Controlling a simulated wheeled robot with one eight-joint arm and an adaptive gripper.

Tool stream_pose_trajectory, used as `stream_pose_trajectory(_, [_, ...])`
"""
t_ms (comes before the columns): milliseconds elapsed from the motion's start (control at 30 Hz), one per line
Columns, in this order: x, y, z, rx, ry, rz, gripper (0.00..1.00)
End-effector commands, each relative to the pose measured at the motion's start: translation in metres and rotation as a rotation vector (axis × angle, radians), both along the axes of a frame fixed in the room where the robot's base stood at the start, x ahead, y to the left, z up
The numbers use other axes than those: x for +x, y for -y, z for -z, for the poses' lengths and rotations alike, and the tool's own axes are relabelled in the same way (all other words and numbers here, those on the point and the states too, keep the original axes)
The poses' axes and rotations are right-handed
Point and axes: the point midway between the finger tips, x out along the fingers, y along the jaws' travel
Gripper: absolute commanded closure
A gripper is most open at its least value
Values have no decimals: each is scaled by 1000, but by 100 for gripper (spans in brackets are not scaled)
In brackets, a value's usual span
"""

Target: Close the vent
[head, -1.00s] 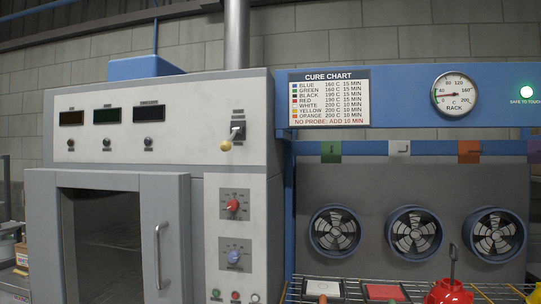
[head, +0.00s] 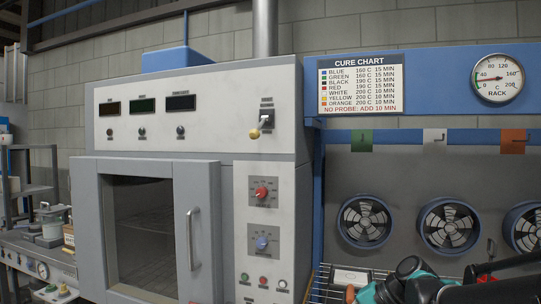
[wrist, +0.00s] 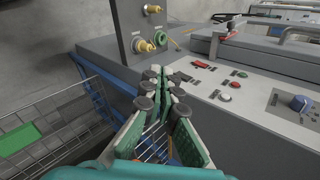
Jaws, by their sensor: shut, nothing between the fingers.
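A lever with a yellow knob (head: 255,133) sits on a small dark plate at the upper right of the oven's front. The knob hangs at the plate's lower left. The plate's label is too small to read, so I cannot tell whether this is the vent control. My gripper, teal and black, shows partly at the lower right of the head view (head: 405,285), below and right of the lever and apart from it. In the wrist view its fingers (wrist: 164,98) are together and empty.
The oven door (head: 196,230) is shut. A red knob (head: 262,194) and a blue knob (head: 262,243) are on the panel below the lever. Round fans (head: 364,222) line the rack at right. A wire rack (wrist: 60,120) is at left in the wrist view.

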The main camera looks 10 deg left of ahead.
Motion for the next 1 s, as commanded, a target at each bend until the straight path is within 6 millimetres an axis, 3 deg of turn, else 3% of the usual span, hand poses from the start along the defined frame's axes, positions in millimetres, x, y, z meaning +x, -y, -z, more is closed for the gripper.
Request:
stream_pose_trajectory(100, [24,-45,-83,266,-147,-10,100])
stream_pose_trajectory(233, [45,-77,-182,546,-318,-59,100])
stream_pose_trajectory(400, [67,-86,-303,852,-515,-175,100])
stream_pose_trajectory(500, [76,-81,-355,979,-598,-245,100])
stream_pose_trajectory(600, [82,-73,-388,1062,-651,-298,100])
stream_pose_trajectory(700, [85,-68,-406,1106,-679,-330,100])
stream_pose_trajectory(1000, [86,-66,-412,1123,-689,-342,100])
